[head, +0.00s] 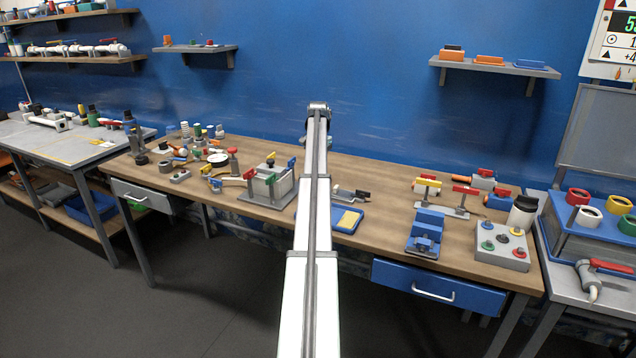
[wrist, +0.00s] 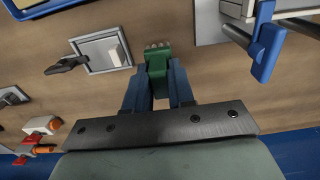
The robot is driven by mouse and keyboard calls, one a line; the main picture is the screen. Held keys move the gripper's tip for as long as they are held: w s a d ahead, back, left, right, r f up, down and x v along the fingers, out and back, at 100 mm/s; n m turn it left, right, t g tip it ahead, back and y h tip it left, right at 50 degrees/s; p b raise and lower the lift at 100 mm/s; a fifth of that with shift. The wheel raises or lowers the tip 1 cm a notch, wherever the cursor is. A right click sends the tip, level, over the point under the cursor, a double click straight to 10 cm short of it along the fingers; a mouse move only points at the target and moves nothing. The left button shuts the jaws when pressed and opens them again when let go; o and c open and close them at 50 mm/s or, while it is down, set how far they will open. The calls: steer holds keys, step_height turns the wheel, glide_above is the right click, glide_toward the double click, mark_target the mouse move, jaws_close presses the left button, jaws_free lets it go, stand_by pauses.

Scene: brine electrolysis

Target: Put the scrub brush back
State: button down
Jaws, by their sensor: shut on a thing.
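My gripper (wrist: 158,72) is shut on a green piece, which I take to be the scrub brush (wrist: 157,58). It has a pale, bumpy end like bristles, pointing away from the palm. The blue fingers press on both of its sides. It is over the wooden table (wrist: 205,75), between a grey plate with a white block (wrist: 103,50) and a blue lever (wrist: 264,45). I cannot tell how high it is above the table. In the head view my arm hides the gripper and the brush.
A blue tray with a yellow pad (head: 335,226) lies at the table's front edge, right of my arm. A grey-white tank (head: 268,188) with levers stands left of it. Blue clamps (head: 424,232) and a button box (head: 502,247) are farther right. Clutter crowds the left.

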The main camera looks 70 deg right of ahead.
steer(key=shift+f, duration=3.45)
steer(key=shift+f, duration=0.15)
steer(key=c, duration=1)
jaws_free()
steer(key=shift+o, duration=0.2)
step_height(320, 180, up, 12)
steer(key=shift+r, duration=0.15)
